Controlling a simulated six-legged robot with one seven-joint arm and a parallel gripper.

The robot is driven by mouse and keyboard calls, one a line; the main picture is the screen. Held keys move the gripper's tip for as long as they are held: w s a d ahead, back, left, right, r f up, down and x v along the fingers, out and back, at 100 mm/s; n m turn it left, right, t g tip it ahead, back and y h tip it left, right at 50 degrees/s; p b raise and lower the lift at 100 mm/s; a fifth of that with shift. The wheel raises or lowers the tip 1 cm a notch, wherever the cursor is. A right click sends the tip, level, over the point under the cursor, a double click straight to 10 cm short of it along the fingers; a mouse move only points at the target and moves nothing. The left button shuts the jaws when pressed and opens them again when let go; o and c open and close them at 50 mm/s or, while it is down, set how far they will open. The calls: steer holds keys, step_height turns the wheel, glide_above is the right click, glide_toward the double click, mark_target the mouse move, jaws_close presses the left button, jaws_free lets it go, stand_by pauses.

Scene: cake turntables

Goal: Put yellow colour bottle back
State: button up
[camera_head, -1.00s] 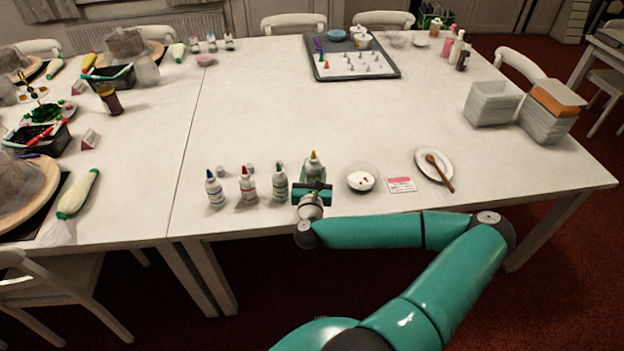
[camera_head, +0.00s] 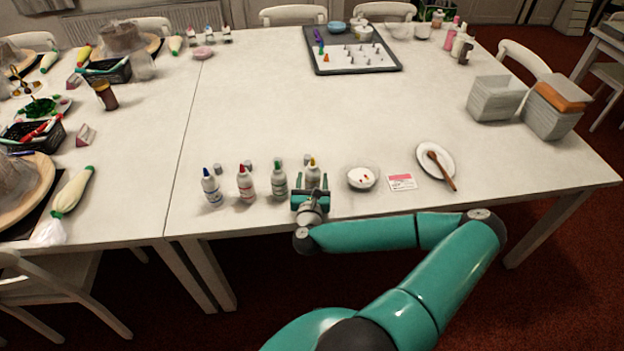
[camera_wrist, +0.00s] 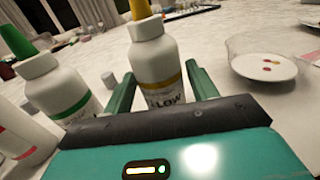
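The yellow colour bottle (camera_head: 312,174), white with a yellow cap, stands upright on the table at the right end of a row of bottles. Its lower part is hidden behind my gripper in the head view. In the wrist view the yellow colour bottle (camera_wrist: 158,62) stands between the two fingers of my gripper (camera_wrist: 160,82), with a narrow gap on each side. My gripper (camera_head: 312,184) is open around it. The green-capped bottle (camera_head: 279,179) stands just to its left; it also shows in the wrist view (camera_wrist: 58,88).
The red-capped bottle (camera_head: 246,184) and blue-capped bottle (camera_head: 212,188) stand farther left. A bowl (camera_head: 361,178), a small card (camera_head: 402,182) and a plate with a wooden spoon (camera_head: 428,152) lie to the right. The table middle (camera_head: 330,115) is clear.

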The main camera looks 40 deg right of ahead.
steer(key=shift+o, duration=0.2)
steer(key=shift+r, duration=0.1)
steer(key=shift+s+a, duration=0.1)
steer(key=v, duration=1.1)
steer(key=shift+s+a, duration=0.25)
steer(key=shift+r, duration=0.15)
